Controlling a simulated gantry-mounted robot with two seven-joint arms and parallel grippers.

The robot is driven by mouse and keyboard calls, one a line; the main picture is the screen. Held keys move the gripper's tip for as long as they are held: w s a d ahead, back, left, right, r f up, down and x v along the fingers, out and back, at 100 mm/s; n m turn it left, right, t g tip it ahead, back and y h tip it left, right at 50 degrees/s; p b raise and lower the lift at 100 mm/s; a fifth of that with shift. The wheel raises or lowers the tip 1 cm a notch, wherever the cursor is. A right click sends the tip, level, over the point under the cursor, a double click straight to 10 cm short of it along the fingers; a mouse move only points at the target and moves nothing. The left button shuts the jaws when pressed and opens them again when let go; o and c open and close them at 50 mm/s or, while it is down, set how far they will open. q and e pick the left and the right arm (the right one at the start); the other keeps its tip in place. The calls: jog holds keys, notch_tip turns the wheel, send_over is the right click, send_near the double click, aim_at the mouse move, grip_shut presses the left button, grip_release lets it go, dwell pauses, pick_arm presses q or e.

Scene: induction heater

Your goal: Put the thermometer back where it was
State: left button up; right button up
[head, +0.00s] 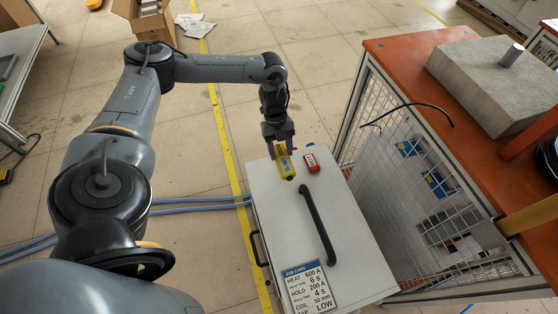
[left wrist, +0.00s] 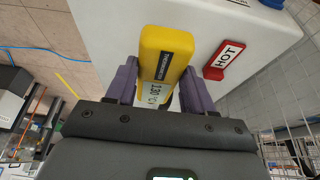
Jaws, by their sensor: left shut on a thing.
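The thermometer (head: 285,164) is a yellow block with a dark label, at the far end of the white cabinet top (head: 290,215). My left gripper (head: 279,146) is shut on it from the far side. In the left wrist view the thermometer (left wrist: 166,58) sits between the two purple-grey fingers (left wrist: 160,88), with a small display showing near the gripper body. Whether it touches the cabinet top or is just above it, I cannot tell. My right gripper is not in view.
A red HOT tag (head: 311,163) lies right of the thermometer, close by. A black handle (head: 318,222) and a job card (head: 308,287) are on the cabinet top. A mesh-sided orange bench (head: 400,52) with a grey block (head: 490,80) stands to the right.

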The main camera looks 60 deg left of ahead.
aim_at(279, 158)
pick_arm(q)
jog(key=shift+s+d+f, duration=0.15)
jog(key=shift+s+f, duration=0.1)
jog(key=shift+s, duration=0.05)
notch_tip(279, 158, down, 4)
jog(key=b, duration=0.3)
jog(key=o, duration=1.3)
jog(key=shift+o, duration=0.2)
jog(key=shift+r, duration=0.4)
jog(key=p+v, duration=0.5)
jog(key=v, duration=0.6)
jog(key=shift+a+r+p, duration=0.15)
jog(key=shift+a+p, duration=0.1)
jog(key=shift+p, duration=0.15)
